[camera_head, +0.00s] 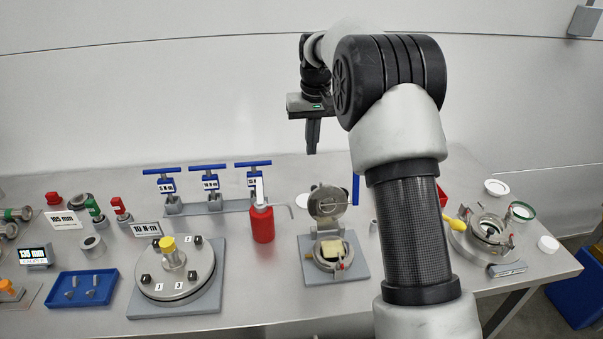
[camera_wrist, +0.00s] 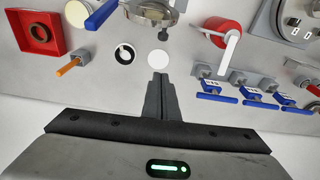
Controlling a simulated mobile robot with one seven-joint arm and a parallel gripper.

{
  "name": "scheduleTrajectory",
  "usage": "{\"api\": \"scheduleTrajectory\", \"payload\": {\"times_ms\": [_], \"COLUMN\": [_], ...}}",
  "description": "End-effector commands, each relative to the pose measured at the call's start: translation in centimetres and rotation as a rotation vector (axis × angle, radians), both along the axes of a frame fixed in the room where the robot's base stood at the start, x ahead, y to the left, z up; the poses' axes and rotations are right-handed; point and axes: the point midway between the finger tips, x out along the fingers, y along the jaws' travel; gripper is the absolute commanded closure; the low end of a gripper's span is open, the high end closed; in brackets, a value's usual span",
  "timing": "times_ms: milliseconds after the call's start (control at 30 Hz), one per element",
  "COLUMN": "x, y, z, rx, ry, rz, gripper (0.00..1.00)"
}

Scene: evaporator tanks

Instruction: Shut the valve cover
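The valve (camera_head: 333,256) stands on a grey base plate near the middle of the bench. Its round metal cover (camera_head: 327,202) is hinged at the back and stands raised, open. A yellowish block lies inside the body's opening. In the wrist view, part of the raised cover (camera_wrist: 155,10) shows at the top edge, cut off by the frame. My gripper (camera_head: 312,150) is above and behind the cover, pointing down and touching nothing. Its two fingers (camera_wrist: 159,76) are together with nothing between them.
A red bottle (camera_head: 262,222) stands left of the valve, with blue-handled tools (camera_head: 209,184) behind it. A flanged disc (camera_head: 177,274) is further left. A blue bar (camera_head: 355,188) is upright right of the cover. A red tray (camera_wrist: 35,32) and white disc (camera_wrist: 155,56) lie behind the valve.

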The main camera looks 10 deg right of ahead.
Motion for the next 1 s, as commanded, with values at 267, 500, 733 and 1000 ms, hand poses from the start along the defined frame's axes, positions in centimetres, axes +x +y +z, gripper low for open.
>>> {"api": "scheduleTrajectory", "payload": {"times_ms": [267, 500, 733, 1000], "x": [0.5, 1.2, -0.8, -2.4], "y": [0.0, 0.1, 0.0, 0.0], "z": [-3.7, -8.8, -9.3, -9.1], "rx": [0.0, 0.0, 0.0, 0.0], "ry": [0.006, 0.005, 0.0, 0.0], "rz": [0.0, 0.001, 0.001, 0.001], "gripper": [1.0, 1.0, 1.0, 1.0]}}
